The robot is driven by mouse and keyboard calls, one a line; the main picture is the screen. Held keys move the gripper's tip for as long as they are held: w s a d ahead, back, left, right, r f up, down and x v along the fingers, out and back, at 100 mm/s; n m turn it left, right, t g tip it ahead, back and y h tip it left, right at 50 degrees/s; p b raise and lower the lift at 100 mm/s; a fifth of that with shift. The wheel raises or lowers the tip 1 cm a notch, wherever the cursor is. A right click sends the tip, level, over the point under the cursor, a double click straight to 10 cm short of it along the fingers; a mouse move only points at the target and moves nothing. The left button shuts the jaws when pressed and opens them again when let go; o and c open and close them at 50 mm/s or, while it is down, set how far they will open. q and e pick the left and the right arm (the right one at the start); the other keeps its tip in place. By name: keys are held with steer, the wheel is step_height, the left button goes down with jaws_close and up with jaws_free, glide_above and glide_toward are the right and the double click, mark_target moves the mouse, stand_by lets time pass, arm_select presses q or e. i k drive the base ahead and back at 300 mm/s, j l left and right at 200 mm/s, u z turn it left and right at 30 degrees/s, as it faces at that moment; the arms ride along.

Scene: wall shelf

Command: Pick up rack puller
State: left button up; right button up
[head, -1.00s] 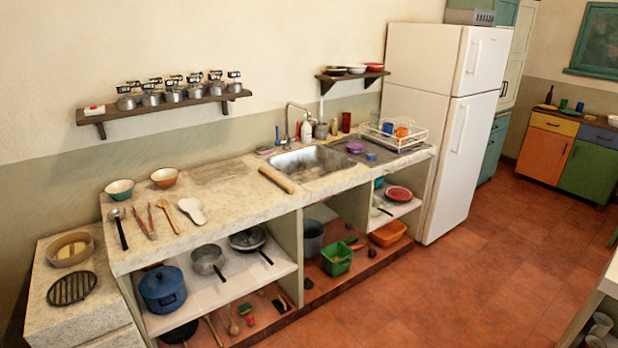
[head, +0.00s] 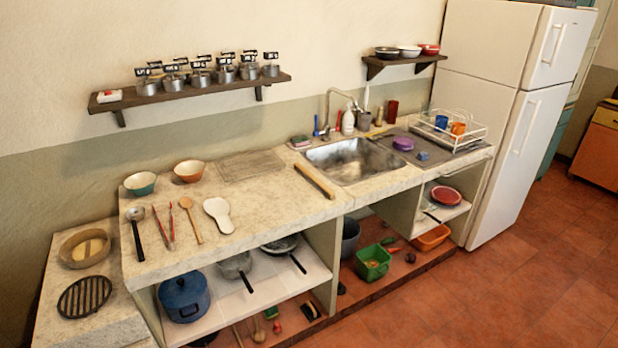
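No thing can be named the rack puller with certainty at this size. A flat light wooden bar (head: 314,180) lies slantwise near the front edge of the stone counter (head: 262,202), left of the sink. A ladle (head: 136,232), red tongs (head: 168,227), a wooden spoon (head: 190,220) and a pale spoon rest (head: 218,214) lie at the counter's left end. Neither of my grippers is in view.
The sink (head: 350,160) and a dish rack (head: 447,130) are on the right. A wall shelf (head: 190,93) carries several labelled canisters. Pots stand on the white shelf (head: 210,299) below. The red tiled floor (head: 480,300) is clear in front.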

mark_target(330, 194)
steer(key=i+l+u, duration=0.1)
steer(key=u, duration=0.4)
steer(key=l+u, duration=0.1)
steer(key=u, duration=0.35)
steer(key=i+l+u, duration=0.1)
steer(key=u, duration=0.4)
steer(key=l+u, duration=0.35)
steer(key=l, duration=0.2)
steer(key=l+u, duration=0.3)
steer(key=l, duration=0.25)
steer(key=l+u, duration=0.15)
steer(key=l, duration=0.2)
steer(key=k+l+u, duration=0.1)
steer(key=l, duration=0.3)
steer(key=k+l+u, duration=0.15)
steer(key=l, duration=0.55)
steer(key=k+l, duration=0.15)
steer(key=l, duration=0.2)
steer(key=l+u, duration=0.1)
steer(key=l, duration=0.3)
steer(key=k, duration=0.05)
